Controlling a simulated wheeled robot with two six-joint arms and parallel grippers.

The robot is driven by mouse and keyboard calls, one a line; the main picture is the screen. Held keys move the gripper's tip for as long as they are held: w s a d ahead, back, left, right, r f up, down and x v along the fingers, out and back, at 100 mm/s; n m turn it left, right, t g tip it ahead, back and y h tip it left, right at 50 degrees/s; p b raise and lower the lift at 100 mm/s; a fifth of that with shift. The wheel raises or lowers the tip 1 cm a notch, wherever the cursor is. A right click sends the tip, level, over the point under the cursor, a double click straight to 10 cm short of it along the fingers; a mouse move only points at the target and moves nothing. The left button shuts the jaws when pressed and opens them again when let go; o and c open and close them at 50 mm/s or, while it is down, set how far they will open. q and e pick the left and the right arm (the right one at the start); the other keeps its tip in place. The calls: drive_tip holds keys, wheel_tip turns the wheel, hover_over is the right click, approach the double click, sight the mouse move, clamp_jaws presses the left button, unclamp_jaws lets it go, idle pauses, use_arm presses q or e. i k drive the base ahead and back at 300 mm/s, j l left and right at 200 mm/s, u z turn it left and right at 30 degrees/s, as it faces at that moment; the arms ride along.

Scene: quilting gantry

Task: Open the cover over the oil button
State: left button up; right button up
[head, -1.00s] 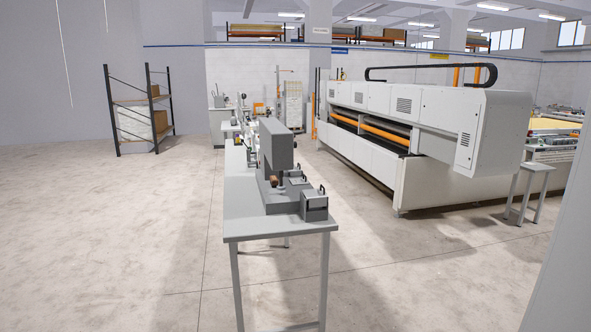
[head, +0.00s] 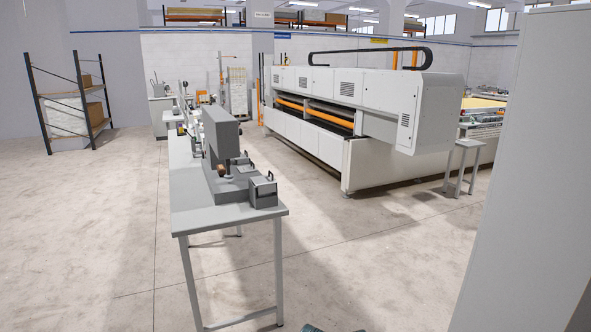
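A grey bench machine (head: 222,140) with an upright column stands on the near end of a long grey table (head: 190,205). At its base sits a small grey box (head: 263,191) with a dark handle on top. Similar small handled parts (head: 241,164) sit just behind it. These look like covers, but they are too small to tell which one is over the oil button or whether any is open. No button is visible. Neither of my grippers can be made out.
A large white gantry machine (head: 345,100) stands behind to the right. A tall grey panel (head: 535,150) fills the right side. A stool (head: 463,165) and a shelf rack (head: 70,105) stand farther off. Floor in front of the table is open. A dark object touches the bottom edge.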

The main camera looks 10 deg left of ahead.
sight(244, 158)
drive_tip(key=i, duration=7.15)
drive_tip(key=u, duration=3.45)
